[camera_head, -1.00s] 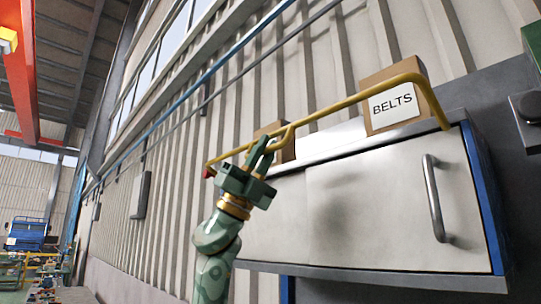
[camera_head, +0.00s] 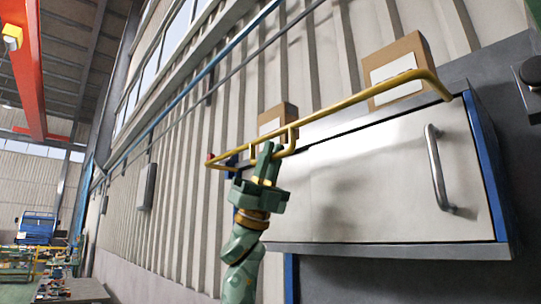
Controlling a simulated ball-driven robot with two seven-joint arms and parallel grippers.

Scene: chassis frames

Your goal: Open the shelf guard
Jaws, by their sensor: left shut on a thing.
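The shelf guard is a yellow bar (camera_head: 345,104) that runs along the top front of a wall cabinet (camera_head: 375,185). It slopes from upper right down to the left, with a small loop handle near its left part and a red tip at its left end. My left gripper (camera_head: 268,157) is shut on the guard's handle loop, with its fingers pointing up. The guard crosses in front of a cardboard box (camera_head: 412,50) and hides part of its label. My right gripper is out of view.
A smaller cardboard box (camera_head: 283,114) stands on the cabinet top at the left. The cabinet has a metal door handle (camera_head: 437,168). A ribbed wall (camera_head: 180,160) lies behind. A blue machine (camera_head: 37,229) stands far off at the left.

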